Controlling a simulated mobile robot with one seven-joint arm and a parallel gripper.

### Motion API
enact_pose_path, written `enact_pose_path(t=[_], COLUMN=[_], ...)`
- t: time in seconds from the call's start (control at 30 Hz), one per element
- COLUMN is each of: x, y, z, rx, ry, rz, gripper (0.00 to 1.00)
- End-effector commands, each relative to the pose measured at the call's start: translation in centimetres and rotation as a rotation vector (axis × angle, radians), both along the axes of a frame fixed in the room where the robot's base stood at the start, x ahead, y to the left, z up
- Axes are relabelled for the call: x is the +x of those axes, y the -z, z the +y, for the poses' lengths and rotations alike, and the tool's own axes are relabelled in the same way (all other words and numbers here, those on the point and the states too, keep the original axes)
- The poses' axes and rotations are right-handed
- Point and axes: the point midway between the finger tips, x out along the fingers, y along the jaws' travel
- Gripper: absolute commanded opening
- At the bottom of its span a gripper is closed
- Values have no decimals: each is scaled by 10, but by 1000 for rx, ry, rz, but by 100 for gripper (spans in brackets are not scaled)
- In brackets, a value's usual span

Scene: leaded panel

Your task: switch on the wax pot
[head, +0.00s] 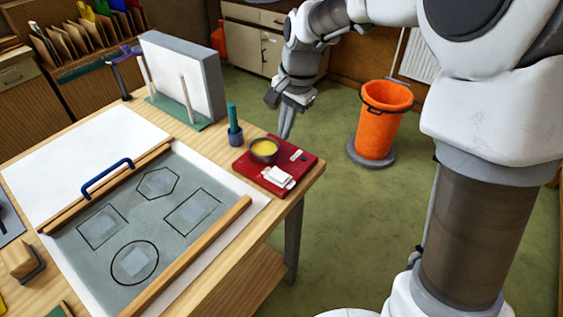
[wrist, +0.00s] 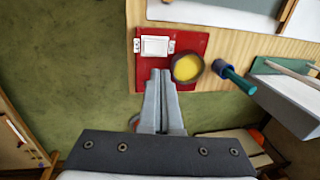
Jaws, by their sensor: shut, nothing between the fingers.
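The wax pot (head: 264,150) is a small dark round pot with yellow wax inside, standing on a red base plate (head: 301,172) at the table's right corner. In the wrist view the pot (wrist: 187,68) sits just right of my fingertips. A white rocker switch (head: 279,176) is on the same red plate; in the wrist view the switch (wrist: 154,46) lies beyond my fingertips. My gripper (head: 287,136) is shut and empty, pointing down near the plate's back edge. In the wrist view my gripper (wrist: 160,72) appears over the red plate. Its height above the plate is unclear.
A teal-handled tool stands in a blue holder (head: 236,137) left of the pot. A grey-white upright block (head: 184,75) stands behind. A leaded panel (head: 150,220) lies between wooden strips on the table. An orange bin (head: 379,125) stands on the green floor beyond.

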Motion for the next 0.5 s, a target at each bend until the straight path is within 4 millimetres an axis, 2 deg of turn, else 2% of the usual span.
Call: enact_pose_path(t=[0.33, 0.5], x=[0, 1], y=[1, 16], z=[0, 2], rx=[0, 0], ry=[0, -1], rz=[1, 5], gripper=[0, 0])
